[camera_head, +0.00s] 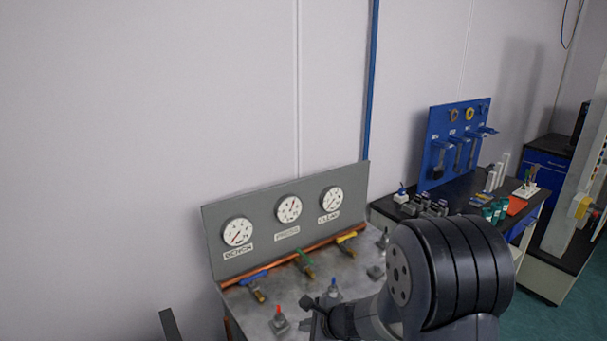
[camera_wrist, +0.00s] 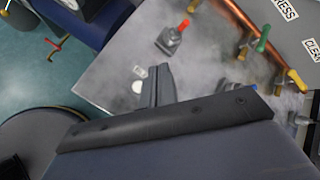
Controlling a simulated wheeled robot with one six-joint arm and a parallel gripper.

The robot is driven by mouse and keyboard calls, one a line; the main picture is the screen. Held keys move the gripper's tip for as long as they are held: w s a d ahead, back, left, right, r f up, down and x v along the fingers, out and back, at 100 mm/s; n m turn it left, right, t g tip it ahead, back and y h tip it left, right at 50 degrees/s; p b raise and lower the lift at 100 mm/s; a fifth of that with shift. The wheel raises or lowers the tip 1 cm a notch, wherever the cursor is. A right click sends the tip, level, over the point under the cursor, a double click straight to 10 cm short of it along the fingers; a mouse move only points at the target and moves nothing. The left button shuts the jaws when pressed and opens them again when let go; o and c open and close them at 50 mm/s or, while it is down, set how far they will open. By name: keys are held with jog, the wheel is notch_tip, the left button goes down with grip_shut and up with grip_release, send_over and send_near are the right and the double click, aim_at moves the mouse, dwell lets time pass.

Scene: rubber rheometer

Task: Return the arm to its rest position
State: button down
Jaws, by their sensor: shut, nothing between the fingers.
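My gripper (camera_wrist: 158,86) shows in the wrist view with its two dark fingers together and nothing between them. It is above the grey metal bench (camera_wrist: 125,65), near a small red-topped switch (camera_wrist: 173,38). In the head view my dark arm covers the lower right part of the same bench (camera_head: 345,272). The gripper's fingertips cannot be made out clearly there.
A grey panel with three round gauges (camera_head: 289,209) stands at the bench's back. Blue, green and yellow valve handles (camera_head: 305,258) sit on a copper pipe before it. Right of it, a dark table (camera_head: 470,200) holds tools and a blue pegboard (camera_head: 455,140).

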jog(key=shift+f, duration=0.1)
notch_tip(320, 180, down, 6)
jog(key=b, duration=0.4)
jog(key=shift+b, duration=1.2)
